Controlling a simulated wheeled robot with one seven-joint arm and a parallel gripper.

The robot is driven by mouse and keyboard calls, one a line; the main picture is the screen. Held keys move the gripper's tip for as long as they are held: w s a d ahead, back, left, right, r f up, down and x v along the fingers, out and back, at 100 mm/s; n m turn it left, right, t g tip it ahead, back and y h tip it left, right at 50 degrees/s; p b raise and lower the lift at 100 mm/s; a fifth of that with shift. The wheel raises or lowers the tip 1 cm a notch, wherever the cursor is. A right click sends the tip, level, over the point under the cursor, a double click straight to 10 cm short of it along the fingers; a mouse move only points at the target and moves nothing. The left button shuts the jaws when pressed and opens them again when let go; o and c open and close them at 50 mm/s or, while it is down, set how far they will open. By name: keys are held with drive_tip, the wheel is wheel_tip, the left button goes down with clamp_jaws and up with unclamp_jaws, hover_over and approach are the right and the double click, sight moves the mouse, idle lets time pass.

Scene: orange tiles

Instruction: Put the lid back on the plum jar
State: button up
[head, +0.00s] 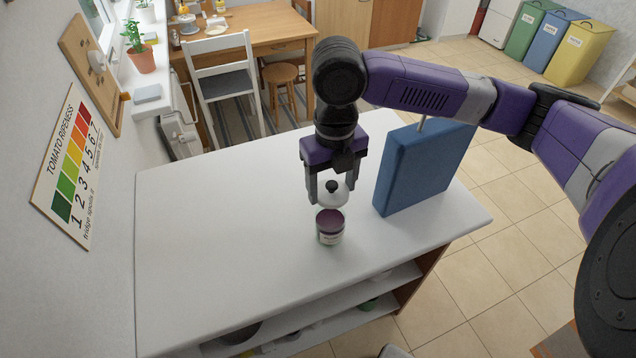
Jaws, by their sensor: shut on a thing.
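The plum jar (330,228) stands upright on the white counter (230,240), with its plum-coloured top showing and a pale label on its side. My gripper (328,190) points down just behind and above the jar. It is shut on the white lid (331,199), which has a dark knob. In this view the lid appears just above the jar's far rim. I cannot tell how large the gap between lid and jar is.
A blue upright block (424,168) stands on the counter close to the right of my gripper. The counter is clear to the left. A wall chart (70,170) hangs at the left. A chair (222,85) and a wooden table (245,30) are beyond the counter.

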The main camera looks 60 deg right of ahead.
drive_tip(key=shift+f+b, duration=2.4)
drive_tip(key=shift+f, duration=0.8)
drive_tip(key=shift+f+b, duration=0.15)
drive_tip(key=shift+b, duration=0.25)
idle(0.3)
drive_tip(key=o, duration=1.4)
drive_tip(key=shift+o, duration=1)
